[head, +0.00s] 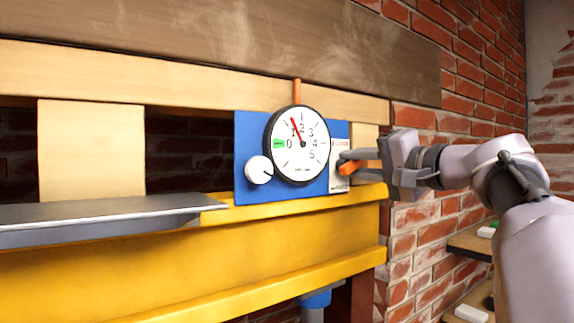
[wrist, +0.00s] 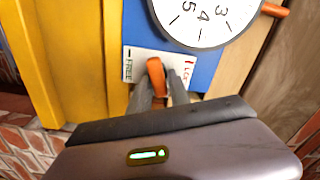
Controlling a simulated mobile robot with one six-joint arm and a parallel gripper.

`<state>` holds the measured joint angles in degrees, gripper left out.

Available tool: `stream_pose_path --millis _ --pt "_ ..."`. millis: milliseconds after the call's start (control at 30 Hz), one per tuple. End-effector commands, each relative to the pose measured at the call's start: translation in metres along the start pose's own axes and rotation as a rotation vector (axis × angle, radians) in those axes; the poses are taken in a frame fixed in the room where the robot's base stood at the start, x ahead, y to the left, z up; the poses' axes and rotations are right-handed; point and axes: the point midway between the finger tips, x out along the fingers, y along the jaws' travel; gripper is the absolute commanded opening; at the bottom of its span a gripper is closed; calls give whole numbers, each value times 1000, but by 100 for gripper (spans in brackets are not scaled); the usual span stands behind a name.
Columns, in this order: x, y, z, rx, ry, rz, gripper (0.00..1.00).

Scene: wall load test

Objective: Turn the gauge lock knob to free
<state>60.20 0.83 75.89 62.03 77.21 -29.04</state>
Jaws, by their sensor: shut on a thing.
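The orange lock knob (wrist: 156,73) sits on a white label plate (wrist: 134,58) on the blue gauge panel (wrist: 207,66). In the wrist view the plate reads FREE at the left and a partly hidden word starting "LOC" at the right. My gripper (wrist: 163,82) is shut on the knob, which lies between the two words. In the head view my gripper (head: 347,161) reaches in from the right, and part of the orange knob (head: 347,168) shows. The round white gauge (head: 300,150) is left of it, its red needle pointing up and slightly left, near 1 to 2.
A white round knob (head: 259,170) is at the panel's lower left. A yellow beam (head: 300,237) runs below the panel, with a grey shelf (head: 100,215) to the left. An orange rod (head: 297,91) stands above the gauge. A brick wall (head: 420,240) is at right.

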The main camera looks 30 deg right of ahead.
Motion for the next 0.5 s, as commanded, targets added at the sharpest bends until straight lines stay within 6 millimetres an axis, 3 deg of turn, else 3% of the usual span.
stream_pose_path --millis 500 --pt "0 4 1 330 0 0 0"
